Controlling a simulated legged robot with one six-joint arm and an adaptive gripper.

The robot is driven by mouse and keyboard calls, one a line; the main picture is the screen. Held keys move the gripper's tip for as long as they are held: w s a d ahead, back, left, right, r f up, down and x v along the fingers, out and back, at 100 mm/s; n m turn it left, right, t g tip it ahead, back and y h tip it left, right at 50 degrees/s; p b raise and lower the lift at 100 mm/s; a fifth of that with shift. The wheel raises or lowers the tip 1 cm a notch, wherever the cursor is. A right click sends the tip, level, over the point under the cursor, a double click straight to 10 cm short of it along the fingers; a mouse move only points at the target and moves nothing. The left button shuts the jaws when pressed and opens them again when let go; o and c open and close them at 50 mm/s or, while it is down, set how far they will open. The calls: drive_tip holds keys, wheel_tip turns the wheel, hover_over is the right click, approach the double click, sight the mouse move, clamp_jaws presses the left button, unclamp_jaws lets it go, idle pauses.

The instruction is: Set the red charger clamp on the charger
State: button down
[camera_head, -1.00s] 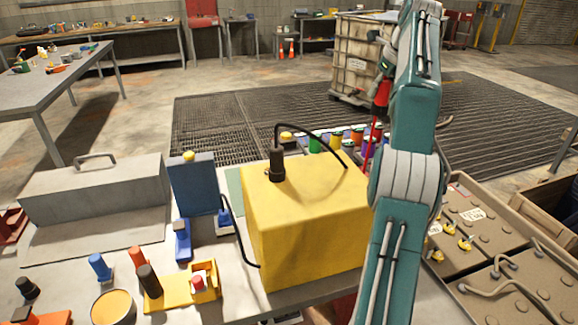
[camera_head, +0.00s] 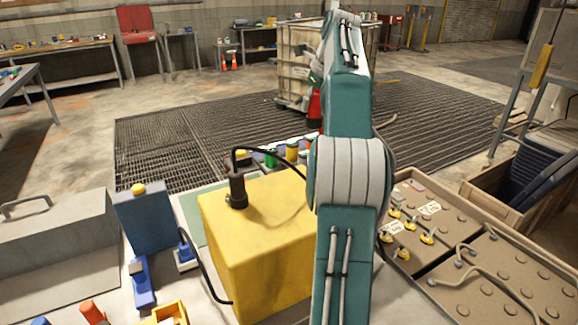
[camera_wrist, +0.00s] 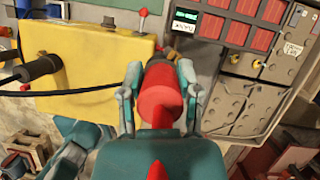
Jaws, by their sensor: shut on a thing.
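My gripper (camera_wrist: 160,72) is shut on the red clamp (camera_wrist: 165,97), one finger on each side of it in the wrist view. The red clamp also shows in the head view (camera_head: 315,109), held up behind my arm. The charger looks to be the yellow box (camera_head: 258,245) on the table, left of my arm; it also shows at the upper left of the wrist view (camera_wrist: 90,62). A black clamp (camera_head: 237,190) with a black cable stands on its top. The clamp's tip is hard to make out, and my arm hides the box's right edge.
Tan batteries (camera_head: 480,275) with yellow caps sit in a case right of my arm. A blue block (camera_head: 152,222) and small blue and orange parts stand left of the yellow box. A row of coloured pots (camera_head: 290,152) lies behind it. A wooden crate (camera_head: 480,200) is further right.

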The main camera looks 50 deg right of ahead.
drive_tip(key=s+a+f, duration=0.1)
drive_tip(key=a+f, duration=0.2)
drive_tip(key=s+a+f, duration=0.1)
drive_tip(key=a+f, duration=0.2)
drive_tip(key=a, duration=0.1)
drive_tip(key=s+a+f, duration=0.1)
drive_tip(key=a+f, duration=0.1)
drive_tip(key=a, duration=0.2)
drive_tip(key=shift+a+f, duration=0.1)
drive_tip(key=shift+f, duration=1.75)
drive_tip(key=shift+c, duration=1.5)
unclamp_jaws()
drive_tip(key=shift+f, duration=0.1)
